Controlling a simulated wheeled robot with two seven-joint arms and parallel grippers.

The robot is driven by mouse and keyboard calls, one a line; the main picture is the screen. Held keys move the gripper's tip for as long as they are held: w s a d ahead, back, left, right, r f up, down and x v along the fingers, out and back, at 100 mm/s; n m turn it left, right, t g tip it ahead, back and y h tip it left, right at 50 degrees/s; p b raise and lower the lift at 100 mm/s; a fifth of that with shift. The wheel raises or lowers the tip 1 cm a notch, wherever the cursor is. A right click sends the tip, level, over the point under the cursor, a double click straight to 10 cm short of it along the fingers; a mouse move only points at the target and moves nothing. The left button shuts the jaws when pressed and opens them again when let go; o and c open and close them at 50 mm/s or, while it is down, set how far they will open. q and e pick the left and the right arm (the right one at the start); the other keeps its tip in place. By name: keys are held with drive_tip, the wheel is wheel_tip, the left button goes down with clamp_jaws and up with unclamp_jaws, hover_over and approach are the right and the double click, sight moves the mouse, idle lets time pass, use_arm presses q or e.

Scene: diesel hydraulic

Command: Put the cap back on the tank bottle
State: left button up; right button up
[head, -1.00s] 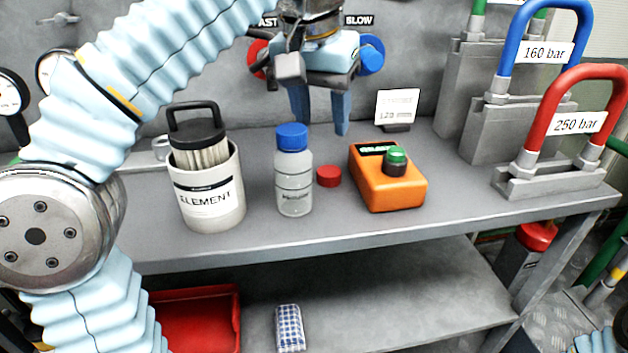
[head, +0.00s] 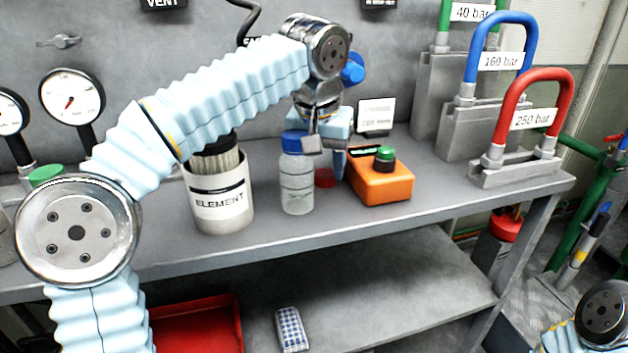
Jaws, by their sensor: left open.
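A clear bottle (head: 297,185) stands upright on the bench with a blue cap (head: 294,141) on top; its label is too small to read. A loose red cap (head: 325,180) lies on the bench just right of the bottle, partly hidden by my gripper. My left gripper (head: 327,167) points down over the red cap, between the bottle and an orange box. It is open. One blue finger shows beside the box; the other is mostly hidden behind the bottle and the wrist. I cannot tell whether the fingers touch the cap. My right gripper is out of view; part of its arm shows at lower right.
The orange box (head: 382,184) with a green-topped knob stands close right of the gripper. A white ELEMENT canister (head: 220,205) stands left of the bottle. A small white sign (head: 376,115) is behind. A red tray (head: 197,325) and checked cloth (head: 291,329) are below.

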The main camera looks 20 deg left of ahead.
sight(325, 174)
use_arm(q)
drive_tip(key=shift+w+f, duration=0.2)
drive_tip(key=shift+f, duration=0.35)
drive_tip(key=c, duration=0.7)
drive_tip(key=shift+o, duration=0.2)
wheel_tip(325, 174, up, 10)
drive_tip(key=shift+d, duration=0.1)
idle(0.3)
